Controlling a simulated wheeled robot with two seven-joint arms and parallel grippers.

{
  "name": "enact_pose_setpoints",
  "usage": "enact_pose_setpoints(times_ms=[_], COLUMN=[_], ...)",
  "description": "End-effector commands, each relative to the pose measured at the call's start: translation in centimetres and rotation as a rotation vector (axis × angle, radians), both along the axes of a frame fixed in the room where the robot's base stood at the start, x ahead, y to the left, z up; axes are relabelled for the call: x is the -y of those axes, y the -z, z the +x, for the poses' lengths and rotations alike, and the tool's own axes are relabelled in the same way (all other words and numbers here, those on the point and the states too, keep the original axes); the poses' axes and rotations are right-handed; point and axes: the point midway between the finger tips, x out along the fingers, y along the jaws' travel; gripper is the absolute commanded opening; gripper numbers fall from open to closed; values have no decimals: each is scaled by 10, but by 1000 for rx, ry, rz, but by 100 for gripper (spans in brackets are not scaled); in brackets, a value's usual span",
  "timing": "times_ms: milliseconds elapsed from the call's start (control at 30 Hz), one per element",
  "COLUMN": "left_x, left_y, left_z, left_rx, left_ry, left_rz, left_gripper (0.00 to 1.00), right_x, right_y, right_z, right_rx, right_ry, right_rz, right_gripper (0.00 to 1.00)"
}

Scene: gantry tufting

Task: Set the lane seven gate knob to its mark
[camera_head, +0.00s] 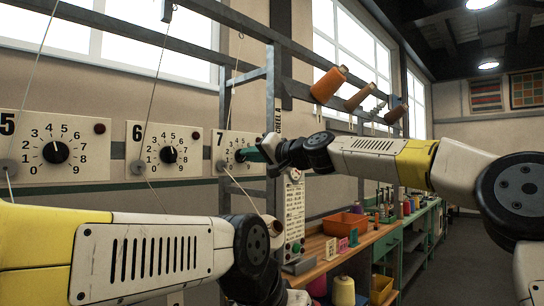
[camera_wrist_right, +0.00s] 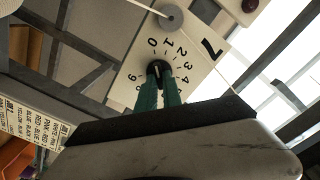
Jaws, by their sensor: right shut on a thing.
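The lane seven gate plate (camera_head: 226,139) is a cream panel with a large 7 and a ring of numbers. Its black gate knob (camera_head: 240,155) is partly hidden behind my right gripper (camera_head: 249,155) in the head view. In the right wrist view the teal fingers of my right gripper (camera_wrist_right: 160,90) are shut on the black knob (camera_wrist_right: 158,68), one on each side. The numbers 0 to 4 show beside the knob, while the fingers cover part of the dial. I cannot read the knob's pointer. My left arm crosses the lower left, but its gripper fingers do not show.
Gate plates five (camera_head: 76,148) and six (camera_head: 183,150) stand to the left, with their own knobs. Threads run down past grey discs. Orange cones (camera_head: 328,84) sit on the rack above. A wooden bench (camera_head: 350,258) with an orange bin (camera_head: 345,223) stands at the right.

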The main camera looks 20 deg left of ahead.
Motion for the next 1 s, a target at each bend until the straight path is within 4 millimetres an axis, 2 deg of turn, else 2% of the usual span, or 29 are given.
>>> enact_pose_setpoints(times_ms=[367, 400, 467, 500, 833, 1000], left_x=[0, 0, 0, 0, 0, 0], left_y=[0, 0, 0, 0, 0, 0], left_z=[0, 0, 0, 0, 0, 0], left_rx=[0, 0, 0, 0, 0, 0], left_ry=[0, 0, 0, 0, 0, 0], left_rz=[0, 0, 0, 0, 0, 0], left_gripper=[36, 36, 36, 36, 36, 36], right_x=[0, 0, 0, 0, 1, 14], right_y=[3, 3, 2, 2, 1, 1], right_z=[0, 0, 0, 0, 0, -3], right_rx=[4, 4, 3, 3, 3, 2], right_ry=[-2, -2, -2, -1, 0, 2], right_rz=[-7, -7, -7, -6, -3, -3], right_gripper=[0, 18, 30, 32, 32, 32])
